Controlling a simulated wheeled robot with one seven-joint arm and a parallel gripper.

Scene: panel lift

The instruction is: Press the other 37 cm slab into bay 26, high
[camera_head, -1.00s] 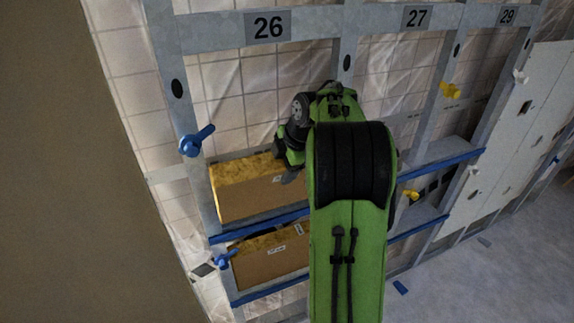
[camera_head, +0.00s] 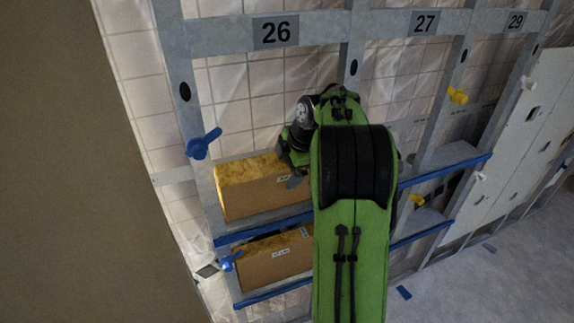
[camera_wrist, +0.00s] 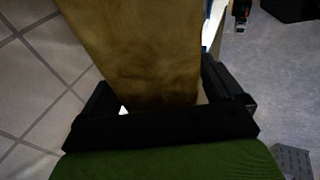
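A slab with yellow fill and a brown face (camera_head: 262,192) stands on the upper blue-edged ledge of bay 26, under the number plate 26 (camera_head: 275,31). A second such slab (camera_head: 275,262) stands on the lower ledge. In the wrist view my gripper (camera_wrist: 160,105) has its black fingers on either side of a yellow-brown slab (camera_wrist: 145,45), which fills the space between them. In the head view my gripper is mostly hidden behind my green arm, at the right end of the upper slab. Which slab lies between the fingers is most likely the upper one.
A blue lever (camera_head: 204,143) sits on the left post of bay 26, with another (camera_head: 231,260) lower down. Yellow levers (camera_head: 457,95) are on posts to the right. White panels (camera_head: 531,140) cover the bays at far right. A large brown surface (camera_head: 70,170) blocks the left side.

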